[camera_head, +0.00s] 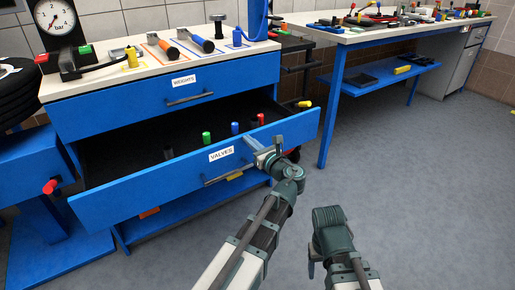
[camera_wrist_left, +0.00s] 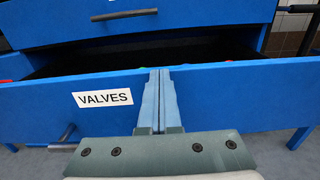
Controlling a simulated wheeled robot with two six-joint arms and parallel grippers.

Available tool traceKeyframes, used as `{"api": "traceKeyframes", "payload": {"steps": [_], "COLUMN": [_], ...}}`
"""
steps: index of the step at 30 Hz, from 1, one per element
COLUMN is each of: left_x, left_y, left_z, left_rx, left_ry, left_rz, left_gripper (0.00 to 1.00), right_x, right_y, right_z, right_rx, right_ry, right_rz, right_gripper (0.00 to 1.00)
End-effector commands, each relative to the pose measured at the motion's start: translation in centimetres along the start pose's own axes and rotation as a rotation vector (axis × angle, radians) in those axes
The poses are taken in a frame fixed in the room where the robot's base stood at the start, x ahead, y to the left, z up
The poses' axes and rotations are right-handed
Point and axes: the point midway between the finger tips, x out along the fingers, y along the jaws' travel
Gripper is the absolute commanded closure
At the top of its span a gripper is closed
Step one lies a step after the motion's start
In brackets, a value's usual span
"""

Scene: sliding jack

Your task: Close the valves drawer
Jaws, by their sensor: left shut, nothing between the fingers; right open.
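The blue valves drawer (camera_head: 130,196) with its white VALVES label is pulled out of the cabinet, and its dark inside shows. Several valves with coloured caps, such as a green one (camera_head: 206,138), stand in it. The drawer front (camera_wrist_left: 240,95) also fills the middle of the left wrist view. My left gripper (camera_head: 268,152) is shut and empty, its fingertips at the drawer front, right of the label. I cannot tell whether they touch it. The drawer's dark handle (camera_wrist_left: 65,135) shows to the left of the fingers. My right gripper (camera_head: 318,258) is low, away from the drawer.
The closed weights drawer (camera_head: 130,103) is above. Tools and a gauge (camera_head: 55,17) sit on the cabinet top. A blue-legged workbench (camera_head: 337,95) stands at the right. Grey floor (camera_head: 420,170) is clear to the right. A red-knobbed blue stand (camera_head: 25,165) is at the left.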

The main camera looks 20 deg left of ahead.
Motion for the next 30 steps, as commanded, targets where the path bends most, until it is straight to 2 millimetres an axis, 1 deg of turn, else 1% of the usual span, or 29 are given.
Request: {"api": "traceKeyframes", "payload": {"steps": [1,3,18,24,30], "left_x": [1.8,3.8,17.8,22.4,25.6], "left_y": [-0.2,-0.2,-0.2,-0.2,-0.2], "left_z": [0.0,0.0,0.0,0.0,0.0], "left_rx": [0.000,0.000,0.000,0.000,0.000], "left_ry": [0.000,0.000,0.000,0.000,0.000], "left_rz": [0.005,0.005,0.003,0.002,0.001], "left_gripper": [1.00,1.00,1.00,1.00,1.00], "right_x": [0.0,0.0,0.0,0.0,0.0], "right_y": [0.0,0.0,0.0,0.0,0.0], "right_z": [0.0,0.0,0.0,0.0,0.0], "right_rx": [0.000,0.000,0.000,0.000,0.000], "right_ry": [0.000,0.000,0.000,0.000,0.000], "right_rz": [0.000,0.000,0.000,0.000,0.000], "right_gripper": [0.33,0.33,0.33,0.33,0.33]}}
